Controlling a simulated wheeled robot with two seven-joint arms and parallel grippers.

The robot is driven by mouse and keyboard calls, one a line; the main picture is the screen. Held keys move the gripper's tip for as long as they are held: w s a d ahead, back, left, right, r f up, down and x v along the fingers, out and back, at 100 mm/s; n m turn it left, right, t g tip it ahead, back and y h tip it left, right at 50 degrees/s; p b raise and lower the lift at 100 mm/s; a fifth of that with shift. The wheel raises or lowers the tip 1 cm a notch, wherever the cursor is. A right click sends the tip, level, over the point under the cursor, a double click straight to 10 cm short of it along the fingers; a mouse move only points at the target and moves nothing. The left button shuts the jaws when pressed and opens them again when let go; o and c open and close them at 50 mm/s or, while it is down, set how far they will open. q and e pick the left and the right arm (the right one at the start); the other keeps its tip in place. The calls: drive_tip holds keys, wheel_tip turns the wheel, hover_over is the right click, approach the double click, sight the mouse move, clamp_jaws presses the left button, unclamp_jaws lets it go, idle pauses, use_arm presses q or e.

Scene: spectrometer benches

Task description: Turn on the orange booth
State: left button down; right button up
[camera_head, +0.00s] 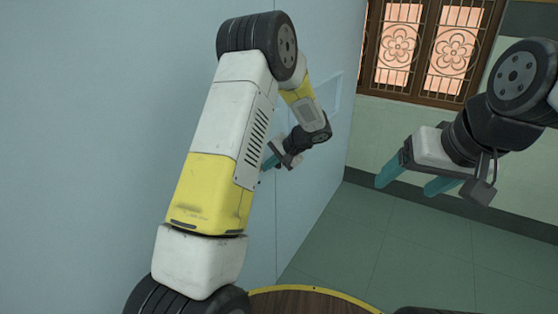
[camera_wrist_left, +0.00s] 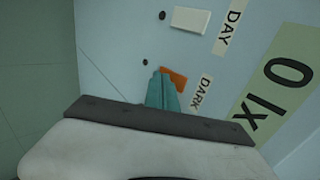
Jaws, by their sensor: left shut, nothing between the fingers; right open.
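In the left wrist view, an orange switch plate (camera_wrist_left: 177,76) sits on a pale blue panel (camera_wrist_left: 110,50), beside a label reading "DARK" (camera_wrist_left: 201,93). My left gripper (camera_wrist_left: 160,78) is shut and empty, its teal fingertips overlapping the left part of the orange plate. I cannot tell whether they touch it. In the head view, my left gripper (camera_head: 268,162) is at the pale blue wall, partly hidden by my own arm, and the orange plate is not visible there. My right gripper (camera_head: 412,184) is open and empty, out over the floor.
A white switch plate (camera_wrist_left: 190,21) sits above the orange one, near a "DAY" label (camera_wrist_left: 232,26). A green sign (camera_wrist_left: 277,92) reads "0 lx". Small dark round dots mark the panel. A wooden lattice window (camera_head: 425,48) is at the back. The green floor (camera_head: 400,250) is clear.

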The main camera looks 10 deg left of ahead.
use_arm(q)
drive_tip(key=shift+a, duration=0.15)
drive_tip(key=shift+r, duration=0.1)
idle(0.3)
drive_tip(key=shift+r, duration=0.65)
